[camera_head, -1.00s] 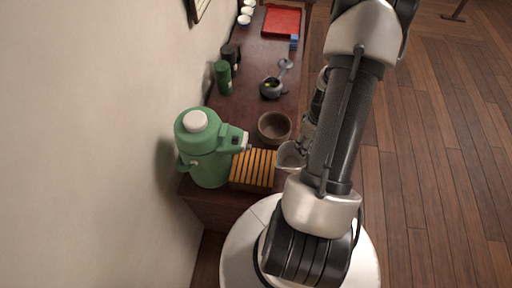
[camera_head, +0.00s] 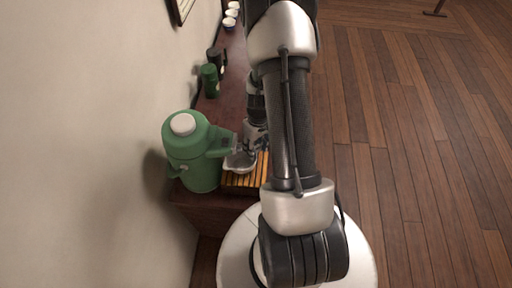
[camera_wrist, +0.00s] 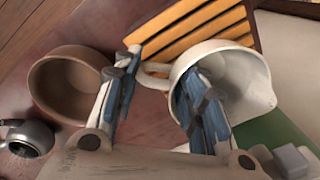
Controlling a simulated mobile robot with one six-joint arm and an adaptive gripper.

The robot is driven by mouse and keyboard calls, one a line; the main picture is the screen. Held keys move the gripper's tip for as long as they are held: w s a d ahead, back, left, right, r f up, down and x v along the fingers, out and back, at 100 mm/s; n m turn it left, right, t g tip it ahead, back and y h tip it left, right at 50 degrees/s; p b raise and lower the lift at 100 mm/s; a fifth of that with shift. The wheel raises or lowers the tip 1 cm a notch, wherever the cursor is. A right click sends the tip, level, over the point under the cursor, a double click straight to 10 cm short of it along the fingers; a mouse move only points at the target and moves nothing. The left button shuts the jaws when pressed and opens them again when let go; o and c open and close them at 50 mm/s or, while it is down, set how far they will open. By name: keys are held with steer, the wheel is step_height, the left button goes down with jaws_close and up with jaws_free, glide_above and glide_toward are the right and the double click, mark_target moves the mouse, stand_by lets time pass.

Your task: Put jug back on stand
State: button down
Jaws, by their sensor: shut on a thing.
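The white jug (camera_head: 240,161) is at the slatted wooden stand (camera_head: 238,181), beside the green dispenser's spout. My gripper (camera_head: 256,138) is at the jug's far side, partly hidden by my arm. In the wrist view, my gripper (camera_wrist: 157,72) has its blue-padded fingers on either side of the jug's handle (camera_wrist: 154,76) and holds it. The jug (camera_wrist: 258,72) shows its open mouth and pouring lip, and overlaps the edge of the stand's orange slats (camera_wrist: 190,28). I cannot tell whether its base touches the slats.
The green dispenser (camera_head: 190,150) stands left of the stand against the wall. A brown bowl (camera_wrist: 66,86) and a dark grey pot (camera_wrist: 28,138) are on the counter. A green canister (camera_head: 209,80) and white cups (camera_head: 231,17) stand farther back.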

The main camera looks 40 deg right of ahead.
steer(key=c, duration=1)
jaws_free()
steer(key=shift+f, duration=0.1)
step_height(320, 180, up, 12)
steer(key=p, duration=0.3)
steer(key=shift+d, duration=0.4)
